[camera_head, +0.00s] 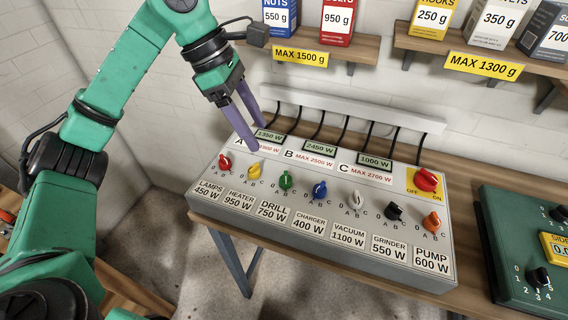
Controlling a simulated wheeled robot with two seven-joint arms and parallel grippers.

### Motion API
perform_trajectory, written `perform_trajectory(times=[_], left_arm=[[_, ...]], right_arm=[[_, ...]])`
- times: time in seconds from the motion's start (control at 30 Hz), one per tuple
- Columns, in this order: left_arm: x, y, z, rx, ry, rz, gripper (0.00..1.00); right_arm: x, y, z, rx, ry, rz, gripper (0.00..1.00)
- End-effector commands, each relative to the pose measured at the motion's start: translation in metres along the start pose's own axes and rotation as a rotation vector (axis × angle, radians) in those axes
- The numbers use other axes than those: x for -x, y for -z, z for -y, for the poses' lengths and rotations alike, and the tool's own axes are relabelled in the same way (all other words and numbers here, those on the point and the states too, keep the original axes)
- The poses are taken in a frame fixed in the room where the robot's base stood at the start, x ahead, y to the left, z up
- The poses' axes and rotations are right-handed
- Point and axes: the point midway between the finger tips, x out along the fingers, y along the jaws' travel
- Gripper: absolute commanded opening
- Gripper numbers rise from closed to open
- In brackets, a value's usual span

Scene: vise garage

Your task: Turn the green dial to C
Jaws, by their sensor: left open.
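The green dial (286,180) is on the sloped face of a grey control box (330,238), above the label "DRILL 750 W". Small position letters surround it; its pointer is too small to read surely. My left gripper (256,133) has purple fingers, open and empty. It hangs over the upper left of the box, near the A display, up and left of the green dial and apart from it. My right gripper is not in view.
A yellow dial (255,170) and a blue dial (319,188) flank the green one; several other dials share the row. A red ON/OFF switch (426,180) is at the right. Displays read 1350 W, 2450 W and 1000 W. Shelves with boxes hang above.

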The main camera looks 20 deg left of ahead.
Motion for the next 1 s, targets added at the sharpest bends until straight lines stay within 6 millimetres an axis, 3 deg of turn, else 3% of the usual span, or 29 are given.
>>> perform_trajectory(times=[0.13, 0.4, 0.6, 0.83, 1.0], left_arm=[[-0.038, 0.000, 0.001, 0.001, 0.006, 0.001, 0.66], [-0.105, -0.002, 0.002, 0.002, 0.006, 0.005, 0.66], [-0.128, -0.002, 0.001, 0.001, 0.003, 0.006, 0.66], [-0.129, -0.002, 0.001, 0.002, 0.002, 0.007, 0.66], [-0.129, -0.002, 0.001, 0.002, 0.002, 0.007, 0.01]], right_arm=[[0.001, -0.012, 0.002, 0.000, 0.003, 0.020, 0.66], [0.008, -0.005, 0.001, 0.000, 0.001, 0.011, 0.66], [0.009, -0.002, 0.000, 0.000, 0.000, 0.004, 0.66], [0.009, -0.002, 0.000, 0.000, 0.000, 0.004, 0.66], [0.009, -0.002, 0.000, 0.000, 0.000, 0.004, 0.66]])
